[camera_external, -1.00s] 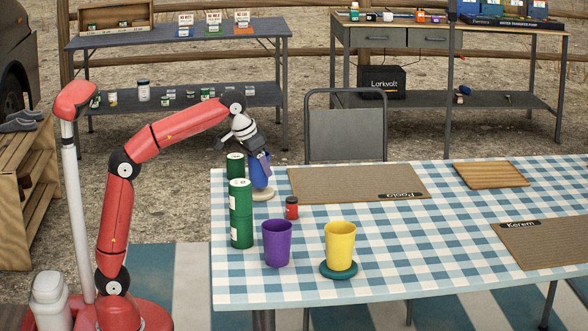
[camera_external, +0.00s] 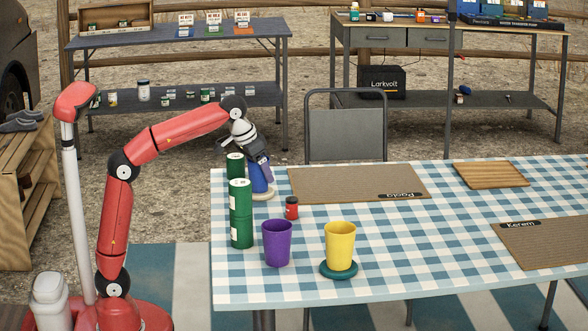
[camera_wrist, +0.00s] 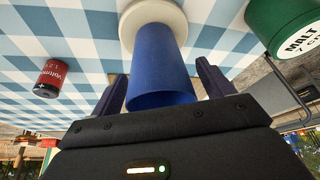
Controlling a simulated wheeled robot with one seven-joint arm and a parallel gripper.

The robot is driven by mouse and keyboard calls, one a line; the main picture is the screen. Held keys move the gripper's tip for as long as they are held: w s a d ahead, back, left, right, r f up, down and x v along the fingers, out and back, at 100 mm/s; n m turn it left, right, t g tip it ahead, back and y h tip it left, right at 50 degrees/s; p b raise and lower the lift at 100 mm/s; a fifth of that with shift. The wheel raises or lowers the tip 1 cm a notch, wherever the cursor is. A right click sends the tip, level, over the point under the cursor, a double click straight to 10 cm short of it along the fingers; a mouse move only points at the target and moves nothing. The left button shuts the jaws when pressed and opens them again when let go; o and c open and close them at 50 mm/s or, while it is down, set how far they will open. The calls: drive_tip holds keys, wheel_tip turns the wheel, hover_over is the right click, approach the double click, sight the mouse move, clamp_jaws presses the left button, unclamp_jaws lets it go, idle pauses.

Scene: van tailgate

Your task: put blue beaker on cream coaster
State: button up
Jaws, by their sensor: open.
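The blue beaker (camera_external: 259,182) stands upright on the cream coaster (camera_external: 264,195) at the left part of the table. In the wrist view the beaker (camera_wrist: 161,65) has its base on the coaster (camera_wrist: 152,16), whose rim shows around it. My gripper (camera_external: 259,162) is at the beaker's upper part. In the wrist view its two dark fingers (camera_wrist: 162,86) are apart, one on each side of the beaker, with gaps visible. The gripper partly hides the beaker's top in the external view.
A woven mat (camera_external: 350,184) lies to the right.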

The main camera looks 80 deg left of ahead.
drive_tip(key=p+v, duration=0.4)
drive_tip(key=v, duration=0.8)
drive_tip(key=shift+p, duration=0.35)
drive_tip(key=shift+s+r, duration=0.1)
drive_tip(key=shift+s, duration=0.05)
